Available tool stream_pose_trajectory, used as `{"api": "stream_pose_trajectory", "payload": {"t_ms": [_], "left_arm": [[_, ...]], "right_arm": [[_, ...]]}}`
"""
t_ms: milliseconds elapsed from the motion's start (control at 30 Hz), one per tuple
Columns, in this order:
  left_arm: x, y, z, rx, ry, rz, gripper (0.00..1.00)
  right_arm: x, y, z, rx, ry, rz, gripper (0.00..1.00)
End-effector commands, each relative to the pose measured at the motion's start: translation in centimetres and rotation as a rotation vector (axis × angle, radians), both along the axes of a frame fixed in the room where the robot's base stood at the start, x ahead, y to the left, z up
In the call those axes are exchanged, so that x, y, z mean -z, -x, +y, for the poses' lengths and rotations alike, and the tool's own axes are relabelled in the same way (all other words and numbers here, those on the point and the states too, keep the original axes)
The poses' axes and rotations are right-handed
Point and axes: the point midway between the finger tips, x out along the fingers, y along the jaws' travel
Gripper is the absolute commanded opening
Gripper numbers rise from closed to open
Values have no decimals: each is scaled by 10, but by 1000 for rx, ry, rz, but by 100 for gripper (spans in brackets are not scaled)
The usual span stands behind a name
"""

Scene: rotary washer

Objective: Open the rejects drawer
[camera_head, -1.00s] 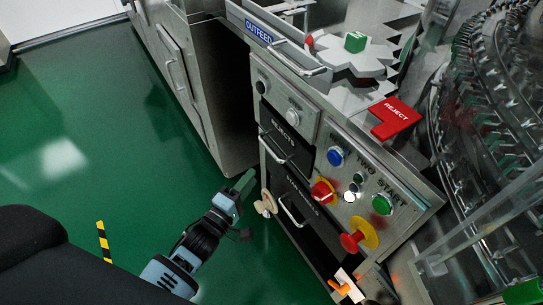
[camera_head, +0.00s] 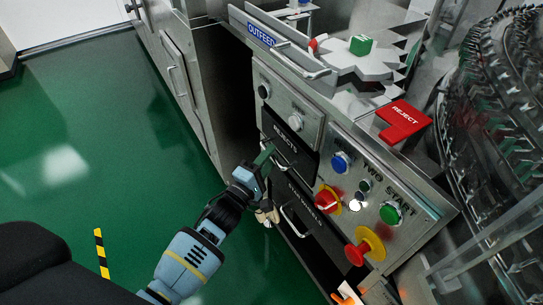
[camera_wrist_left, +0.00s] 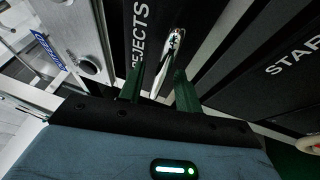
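The rejects drawer (camera_head: 285,136) is a black-fronted drawer in the steel cabinet, with white lettering. It looks closed. Its curved metal handle (camera_head: 280,157) is partly hidden by my left gripper (camera_head: 265,163), which is at the handle. In the left wrist view, the open green fingers (camera_wrist_left: 159,82) stand on either side of the handle (camera_wrist_left: 168,62), with visible gaps. The lettering on the drawer front (camera_wrist_left: 140,35) shows beyond the left finger.
A second black drawer (camera_head: 318,236) with a handle lies just below. Red, blue and green buttons are on the control panel (camera_head: 370,182) to the right. A beige knob-like item (camera_head: 267,213) is close to my left wrist. Green floor (camera_head: 110,150) is clear on the left.

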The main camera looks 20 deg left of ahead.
Motion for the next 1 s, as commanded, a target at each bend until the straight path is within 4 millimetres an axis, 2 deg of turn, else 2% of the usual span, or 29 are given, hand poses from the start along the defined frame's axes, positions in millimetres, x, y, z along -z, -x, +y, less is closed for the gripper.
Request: {"api": "stream_pose_trajectory", "payload": {"t_ms": [133,433,700,1000], "left_arm": [[-1,-10,-3,0,0,0,34],[-2,-11,-3,0,0,1,34],[-2,-11,-3,0,0,0,0],[-2,-10,-3,0,-1,1,0]], "right_arm": [[2,0,0,-2,1,2,36],[2,-3,-1,-3,2,-5,36],[1,-4,-1,-2,3,-7,36],[0,-4,-1,-2,2,-8,36]]}}
